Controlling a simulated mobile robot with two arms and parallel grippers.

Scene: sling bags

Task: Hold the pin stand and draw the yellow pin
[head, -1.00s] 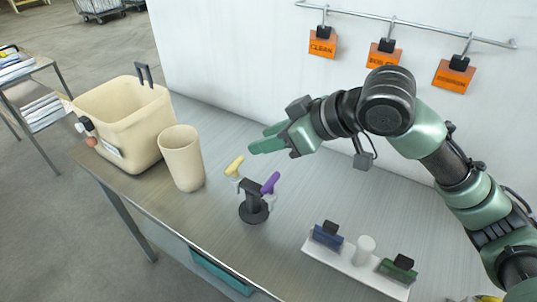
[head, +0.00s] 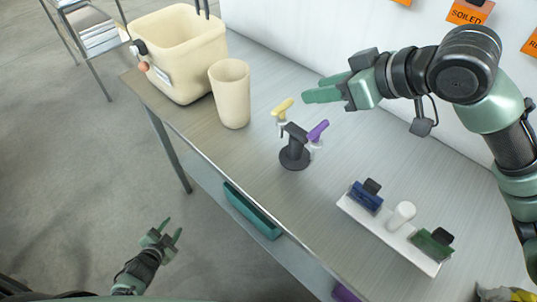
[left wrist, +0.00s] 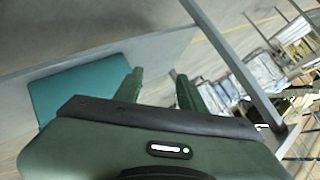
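The dark pin stand (head: 294,156) stands upright on the grey table in the head view. The yellow pin (head: 284,105) sits at its upper left and a purple pin (head: 318,130) at its upper right. My right gripper (head: 312,88) is open and empty, above the table behind the stand and to the upper right of the yellow pin. My left gripper (head: 173,228) is open and empty, low at the left, in front of the table edge and apart from the stand. The left wrist view shows its two fingers (left wrist: 157,75) apart with nothing between them.
A beige cup (head: 230,95) and a large beige bin (head: 179,52) stand left of the stand. A white tray (head: 381,231) with blue and green clips lies to the right. A teal box (head: 252,212) sits below the tabletop. Orange tags (head: 467,12) hang at the wall.

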